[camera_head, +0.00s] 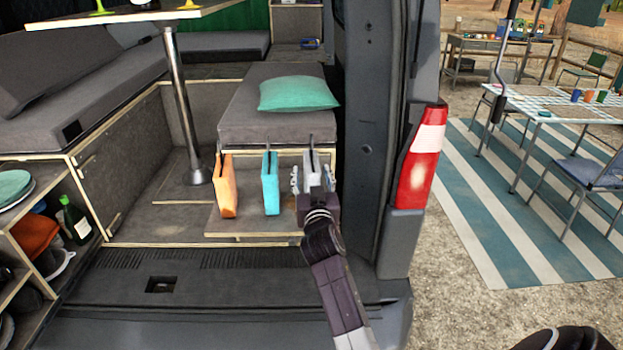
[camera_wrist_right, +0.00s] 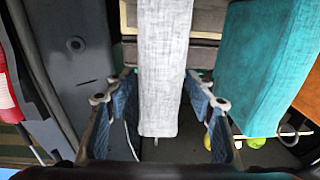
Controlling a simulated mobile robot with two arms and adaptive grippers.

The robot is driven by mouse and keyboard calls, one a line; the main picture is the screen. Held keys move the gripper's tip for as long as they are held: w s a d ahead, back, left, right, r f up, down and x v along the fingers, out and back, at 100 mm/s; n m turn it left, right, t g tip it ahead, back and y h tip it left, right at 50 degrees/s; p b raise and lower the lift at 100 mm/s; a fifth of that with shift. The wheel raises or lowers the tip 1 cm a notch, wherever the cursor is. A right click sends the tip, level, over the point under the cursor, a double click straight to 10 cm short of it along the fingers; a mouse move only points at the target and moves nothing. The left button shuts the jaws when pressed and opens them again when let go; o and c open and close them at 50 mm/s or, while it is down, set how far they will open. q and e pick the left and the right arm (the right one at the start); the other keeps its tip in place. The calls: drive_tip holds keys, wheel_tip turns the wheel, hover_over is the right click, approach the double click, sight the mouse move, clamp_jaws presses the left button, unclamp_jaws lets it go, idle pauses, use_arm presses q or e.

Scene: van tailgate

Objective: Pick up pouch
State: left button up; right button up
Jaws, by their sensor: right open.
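Three pouches hang in a row at the front edge of the bench: an orange pouch (camera_head: 226,190) at left, a teal pouch (camera_head: 270,184) in the middle and a light grey pouch (camera_head: 310,161) at right. My right gripper (camera_head: 312,181) is open at the grey pouch and hides its lower part. In the right wrist view the grey pouch (camera_wrist_right: 163,65) lies between the two spread fingers of my right gripper (camera_wrist_right: 163,108), with gaps on both sides. The teal pouch (camera_wrist_right: 262,75) is close to the right of the fingers there. My left gripper is not seen.
The bench (camera_head: 265,125) above carries a turquoise pillow (camera_head: 298,93). The van's door pillar (camera_head: 365,150) and tail light (camera_head: 420,160) stand close to the right of my arm. A metal table leg (camera_head: 183,110) stands left. A shelf with a bottle (camera_head: 75,220) is at far left.

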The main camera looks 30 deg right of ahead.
drive_tip(key=shift+x, duration=0.75)
drive_tip(key=shift+f, duration=0.1)
drive_tip(key=c, duration=1.3)
clamp_jaws()
drive_tip(key=shift+r, duration=0.2)
